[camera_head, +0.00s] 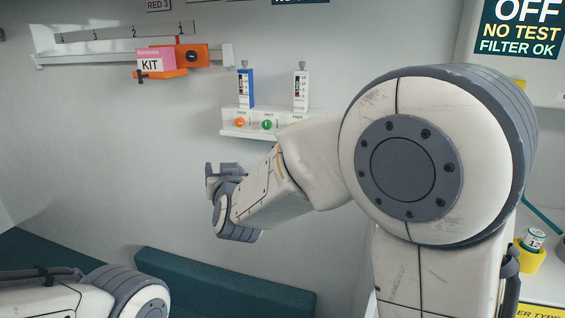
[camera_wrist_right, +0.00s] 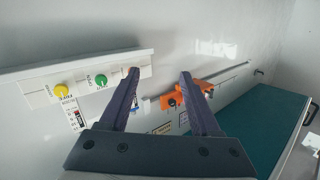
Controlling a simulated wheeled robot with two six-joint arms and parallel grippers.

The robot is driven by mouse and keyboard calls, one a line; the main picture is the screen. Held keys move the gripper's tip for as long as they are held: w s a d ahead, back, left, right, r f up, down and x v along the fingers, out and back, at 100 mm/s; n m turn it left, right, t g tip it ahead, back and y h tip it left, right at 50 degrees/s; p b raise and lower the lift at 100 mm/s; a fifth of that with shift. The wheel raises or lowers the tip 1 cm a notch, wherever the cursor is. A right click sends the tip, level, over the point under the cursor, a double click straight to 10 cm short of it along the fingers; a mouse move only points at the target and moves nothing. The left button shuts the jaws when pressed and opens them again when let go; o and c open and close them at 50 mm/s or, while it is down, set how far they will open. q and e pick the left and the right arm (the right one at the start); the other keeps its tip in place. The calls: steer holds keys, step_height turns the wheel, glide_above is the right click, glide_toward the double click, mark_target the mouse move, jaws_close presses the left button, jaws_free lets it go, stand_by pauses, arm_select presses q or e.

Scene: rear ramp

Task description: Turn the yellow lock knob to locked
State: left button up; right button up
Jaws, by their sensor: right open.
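A yellow knob (camera_wrist_right: 62,91) sits at the left of a white wall panel (camera_wrist_right: 34,86) in the right wrist view, beside a green knob (camera_wrist_right: 101,81). I cannot read which setting it points to. In the head view the yellow knob is hidden behind my right arm. The panel there (camera_head: 225,122) shows an orange knob (camera_head: 240,122) and the green knob (camera_head: 267,125). My right gripper (camera_wrist_right: 159,73) is open and empty, and it also shows in the head view (camera_head: 210,175), below and left of the panel. My left gripper is out of view.
A wall rail (camera_head: 85,54) carries an orange carriage (camera_head: 196,56) with a black knob and a pink kit box (camera_head: 155,62). Blue (camera_head: 245,88) and white (camera_head: 301,90) gauges rise above the panel. A teal bench (camera_head: 225,285) lies below. My right forearm blocks the panel's right side.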

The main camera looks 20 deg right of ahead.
steer(key=w+d+m+t+h+b, duration=0.15)
steer(key=d+m+h+b, duration=0.55)
steer(key=d+h, duration=0.7)
arm_select(q)
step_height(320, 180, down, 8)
steer(key=p, duration=0.1)
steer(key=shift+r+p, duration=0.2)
steer(key=shift+p, duration=0.15)
arm_select(e)
steer(key=w+d+r+y, duration=0.1)
steer(key=w+d+r, duration=0.3)
steer(key=w+d, duration=0.2)
steer(key=shift+w+m, duration=0.3)
steer(key=shift+w, duration=0.35)
steer(key=shift+c, duration=0.3)
jaws_close()
